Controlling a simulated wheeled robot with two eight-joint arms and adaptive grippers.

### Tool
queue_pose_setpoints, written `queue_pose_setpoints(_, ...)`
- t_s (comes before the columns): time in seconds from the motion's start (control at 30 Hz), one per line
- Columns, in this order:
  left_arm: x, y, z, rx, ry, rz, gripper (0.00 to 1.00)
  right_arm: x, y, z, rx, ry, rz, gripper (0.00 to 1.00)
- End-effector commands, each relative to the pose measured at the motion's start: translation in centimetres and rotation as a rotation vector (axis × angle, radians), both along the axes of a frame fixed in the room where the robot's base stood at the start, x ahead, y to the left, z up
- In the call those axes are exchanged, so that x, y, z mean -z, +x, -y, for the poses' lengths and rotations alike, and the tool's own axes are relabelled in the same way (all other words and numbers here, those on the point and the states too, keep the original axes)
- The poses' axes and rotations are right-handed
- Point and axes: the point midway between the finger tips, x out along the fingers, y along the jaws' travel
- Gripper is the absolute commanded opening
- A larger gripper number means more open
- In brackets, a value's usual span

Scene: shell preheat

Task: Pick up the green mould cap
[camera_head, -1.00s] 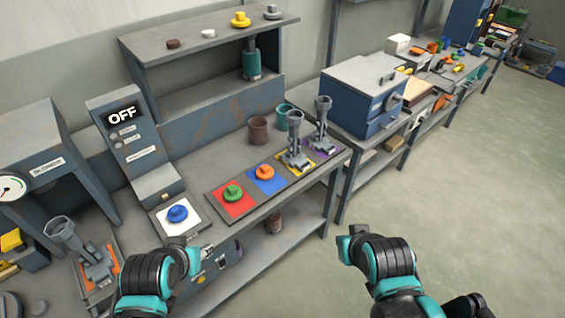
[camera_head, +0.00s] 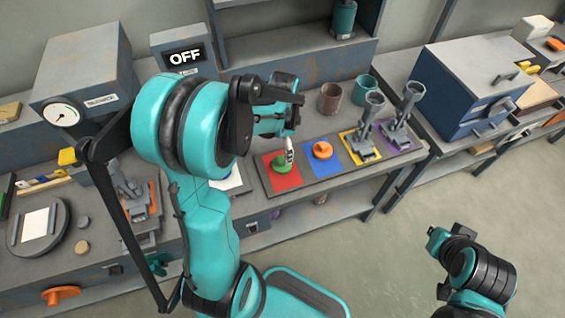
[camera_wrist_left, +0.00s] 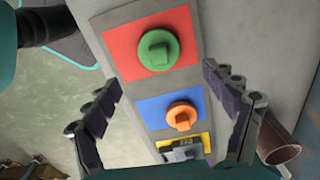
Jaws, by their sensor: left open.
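The green mould cap (camera_head: 279,164) sits on the red square (camera_head: 288,183) of the bench tray, partly hidden by my gripper's fingers in the head view. In the left wrist view the round green cap with its raised grip (camera_wrist_left: 158,50) shows fully, near the top middle. My left gripper (camera_head: 289,154) is over the cap's area. In the left wrist view its two fingers (camera_wrist_left: 162,82) are spread apart with nothing between them, and the cap appears just beyond the tips, not gripped.
An orange cap (camera_head: 322,150) sits on the neighbouring blue square. Grey mould tools (camera_head: 367,125) stand on the yellow and purple squares. Brown (camera_head: 329,98) and teal cups stand behind the tray. A blue box (camera_head: 465,90) is at the right. A control box reads OFF (camera_head: 184,57).

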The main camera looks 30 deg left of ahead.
Motion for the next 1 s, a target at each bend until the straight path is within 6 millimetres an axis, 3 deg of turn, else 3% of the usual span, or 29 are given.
queue_pose_setpoints(0.37,4.0,0.0,-0.2,0.012,-0.002,-0.008,0.85,1.5,0.0,0.0,0.0,0.0,0.0,0.0)
queue_pose_setpoints(0.6,7.6,-0.1,-0.3,0.011,-0.002,-0.008,0.85,3.3,0.0,0.0,0.0,0.0,0.0,0.0)
queue_pose_setpoints(0.87,8.1,-0.2,-0.3,0.011,-0.001,-0.007,0.85,3.3,0.0,0.0,0.0,0.0,0.0,0.0)
queue_pose_setpoints(1.0,8.0,-0.2,-0.3,0.011,-0.001,-0.007,0.53,3.3,0.0,0.0,0.0,0.0,0.0,0.0)
